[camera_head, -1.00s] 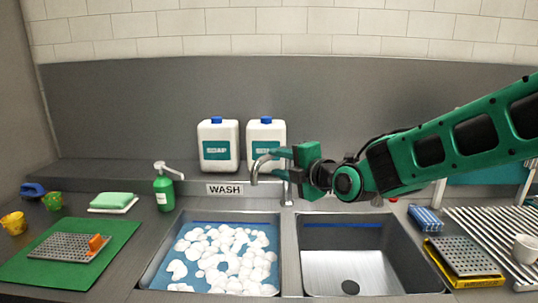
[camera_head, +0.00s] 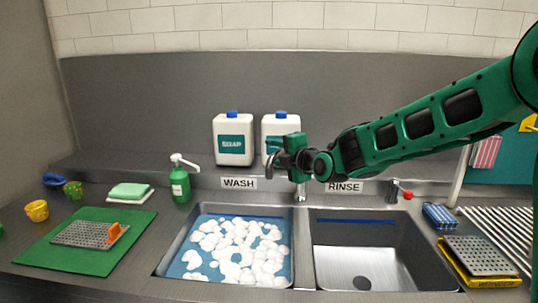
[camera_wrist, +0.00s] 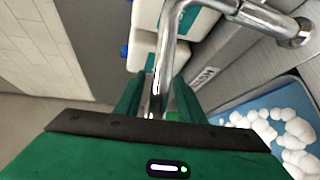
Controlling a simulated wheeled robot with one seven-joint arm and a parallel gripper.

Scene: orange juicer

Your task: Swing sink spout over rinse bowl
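The chrome sink spout (camera_wrist: 168,45) shows large in the wrist view, running from its post at the right and bending toward my gripper. In the head view its post (camera_head: 301,190) stands behind the sinks, between the bowls; my gripper hides most of the spout. My gripper (camera_head: 272,150) is at the spout, above the back of the wash bowl. In the wrist view its two fingers (camera_wrist: 157,98) are apart, with the spout's end between them; a gap shows, and contact cannot be told. The rinse bowl (camera_head: 362,262) is empty, right of the foam-filled wash bowl (camera_head: 173,262).
Two white soap jugs (camera_head: 233,140) stand close behind my gripper. A green soap pump (camera_head: 180,184) is left of the wash bowl. A red-knobbed tap (camera_head: 400,190) stands behind the rinse bowl. A yellow-edged tray (camera_head: 478,256) and blue sponge (camera_head: 440,216) lie at the right.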

